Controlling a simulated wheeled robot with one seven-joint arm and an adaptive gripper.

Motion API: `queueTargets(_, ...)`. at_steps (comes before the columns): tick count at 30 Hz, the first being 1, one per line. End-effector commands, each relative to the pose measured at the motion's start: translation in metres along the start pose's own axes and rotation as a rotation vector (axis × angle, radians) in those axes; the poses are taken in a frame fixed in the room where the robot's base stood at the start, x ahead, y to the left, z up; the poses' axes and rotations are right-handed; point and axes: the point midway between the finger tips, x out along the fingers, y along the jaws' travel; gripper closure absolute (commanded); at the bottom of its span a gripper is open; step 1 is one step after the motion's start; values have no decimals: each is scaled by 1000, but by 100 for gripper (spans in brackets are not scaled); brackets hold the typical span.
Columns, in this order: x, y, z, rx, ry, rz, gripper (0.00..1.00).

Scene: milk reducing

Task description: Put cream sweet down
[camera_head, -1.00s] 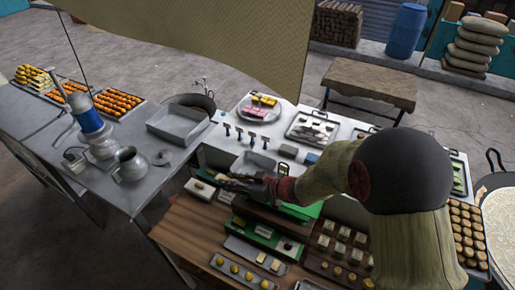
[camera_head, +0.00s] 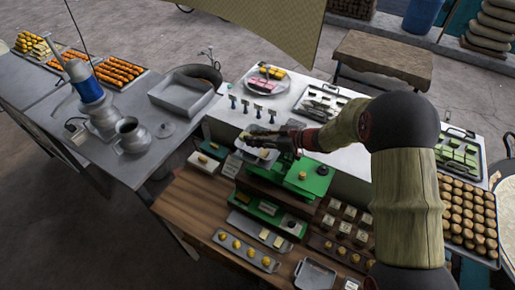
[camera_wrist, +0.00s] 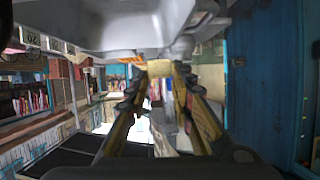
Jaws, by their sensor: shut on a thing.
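My gripper (camera_head: 268,140) is over the grey metal pan (camera_head: 243,153) of a green scale (camera_head: 308,178). In the wrist view, the fingertips (camera_wrist: 158,74) are closed on a small pale cream block, the cream sweet (camera_wrist: 158,67). A grey pan surface (camera_wrist: 110,28) fills the top of that view, close to the sweet. Whether the sweet touches the pan cannot be told. In the head view, a small yellowish piece (camera_head: 263,153) shows at the pan, just below the gripper. My gripper partly covers the pan.
A small brass-coloured piece (camera_head: 302,176) sits on the scale's green top. Trays of sweets (camera_head: 246,250) lie on the wooden counter in front. Several small dark-handled tools (camera_head: 258,113) stand on the white table behind, near a plate of pink and yellow sweets (camera_head: 263,84).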

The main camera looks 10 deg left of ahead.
Motion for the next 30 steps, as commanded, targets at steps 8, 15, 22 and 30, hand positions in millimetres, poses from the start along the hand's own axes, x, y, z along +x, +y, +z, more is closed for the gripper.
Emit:
queueTargets(8,3,12,13,-2,2,1,98)
queueTargets(15,12,18,38,-1,1,0,98)
queueTargets(22,16,19,48,-1,1,0,98)
queueTargets(30,16,18,48,-1,1,0,98)
